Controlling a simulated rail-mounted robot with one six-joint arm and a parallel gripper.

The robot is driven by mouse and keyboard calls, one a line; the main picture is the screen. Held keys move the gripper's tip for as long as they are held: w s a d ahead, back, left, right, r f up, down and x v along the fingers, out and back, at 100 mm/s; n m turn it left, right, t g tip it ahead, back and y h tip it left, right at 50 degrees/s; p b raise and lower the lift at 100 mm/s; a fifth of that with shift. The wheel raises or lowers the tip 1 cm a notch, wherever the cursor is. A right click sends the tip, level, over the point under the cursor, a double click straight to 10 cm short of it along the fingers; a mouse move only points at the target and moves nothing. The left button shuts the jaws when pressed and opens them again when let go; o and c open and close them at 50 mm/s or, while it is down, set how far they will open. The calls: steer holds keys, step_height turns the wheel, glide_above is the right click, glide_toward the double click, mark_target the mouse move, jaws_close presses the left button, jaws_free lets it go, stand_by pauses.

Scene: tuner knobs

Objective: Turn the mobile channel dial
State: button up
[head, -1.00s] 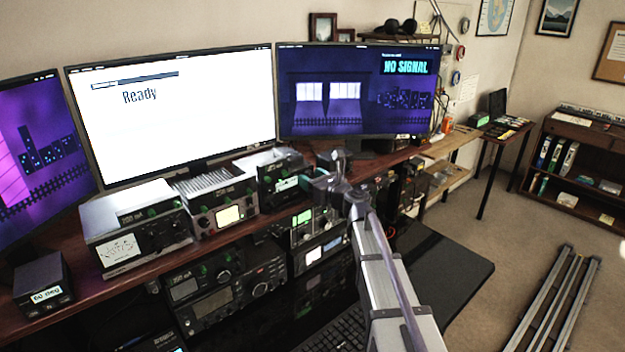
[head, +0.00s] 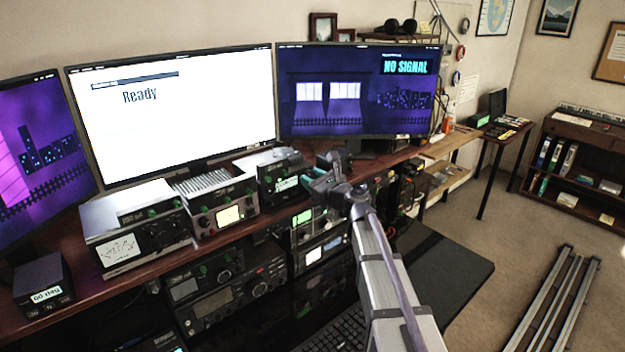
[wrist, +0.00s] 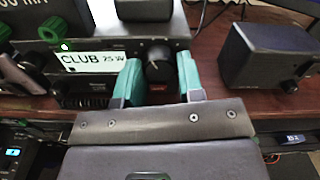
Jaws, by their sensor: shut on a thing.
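The black channel dial (wrist: 158,70) is a round knob on the front of a dark radio, to the right of its lit label "CLUB 25 W" (wrist: 92,60). In the wrist view my gripper (wrist: 159,75) has one teal finger on each side of the dial and is shut on it. In the head view the radio (head: 275,172) stands on the shelf below the right monitor, and my gripper (head: 318,182) is at its right front. There my gripper hides the dial. The dial's pointer mark cannot be made out.
A dark box (wrist: 268,55) stands on the wooden shelf to the right of the dial. Green knobs (wrist: 52,28) are at the upper left of the wrist view. In the head view a grey-cased radio (head: 222,208) stands left of the mobile radio, and more radios (head: 230,285) sit below.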

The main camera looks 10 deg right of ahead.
steer(key=shift+n, duration=1.8)
steer(key=o, duration=0.9)
steer(key=v, duration=1)
steer(key=shift+s+d, duration=0.25)
steer(key=shift+s, duration=0.1)
